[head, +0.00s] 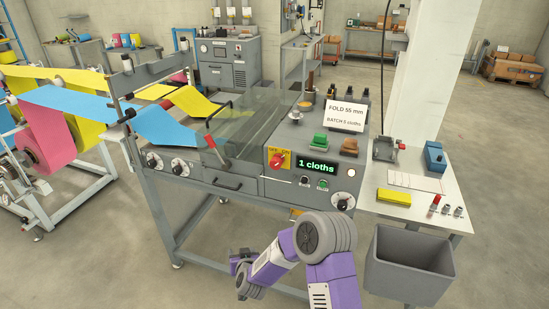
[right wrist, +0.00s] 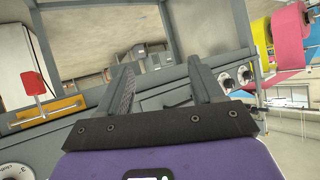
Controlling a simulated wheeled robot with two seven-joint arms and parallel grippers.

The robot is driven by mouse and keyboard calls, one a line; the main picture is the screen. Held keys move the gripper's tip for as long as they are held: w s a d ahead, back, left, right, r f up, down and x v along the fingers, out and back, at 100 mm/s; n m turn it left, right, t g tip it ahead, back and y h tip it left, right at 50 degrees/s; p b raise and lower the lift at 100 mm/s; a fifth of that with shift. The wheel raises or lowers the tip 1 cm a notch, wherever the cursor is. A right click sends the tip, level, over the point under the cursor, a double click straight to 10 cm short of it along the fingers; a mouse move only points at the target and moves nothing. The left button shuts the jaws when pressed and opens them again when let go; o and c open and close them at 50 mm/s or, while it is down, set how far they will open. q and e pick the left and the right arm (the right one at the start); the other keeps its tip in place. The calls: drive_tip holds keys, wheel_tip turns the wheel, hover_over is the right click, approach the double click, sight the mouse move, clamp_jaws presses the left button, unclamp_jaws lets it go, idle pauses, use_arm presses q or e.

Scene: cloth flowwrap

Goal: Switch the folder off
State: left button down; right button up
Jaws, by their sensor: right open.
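The folder (head: 240,190) is a grey machine with a clear cover over its bed. A red switch handle (head: 276,161) sits on a yellow plate (head: 287,161) marked OFF and ON on its front; I cannot tell which mark the handle points to. The green display (head: 316,165) reads "1 cloths". My left gripper is not in view.
Green (head: 319,141) and brown (head: 349,146) knobs and a sign (head: 345,115) stand on the folder's top. A dial (head: 343,201) is right of the display. A grey bin (head: 409,265) stands at the lower right. Cloth rolls (head: 45,135) are at the left.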

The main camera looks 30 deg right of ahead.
drive_tip(key=w+d+r+m+t+h, duration=0.1)
drive_tip(key=w+d+r+h, duration=0.25)
drive_tip(key=r, duration=0.45)
drive_tip(key=w+d+r+m+t+h, duration=0.1)
drive_tip(key=w+d+r+m+h, duration=0.2)
drive_tip(key=r, duration=0.5)
drive_tip(key=m+g+h+p, duration=0.1)
drive_tip(key=m+g+h, duration=0.1)
drive_tip(key=h, duration=0.3)
approach(275, 165)
drive_tip(key=x, duration=0.9)
drive_tip(key=shift+w+d, duration=0.15)
drive_tip(key=shift+d, duration=0.05)
drive_tip(key=shift+x, duration=0.9)
drive_tip(key=shift+r, duration=0.1)
drive_tip(key=c, duration=1)
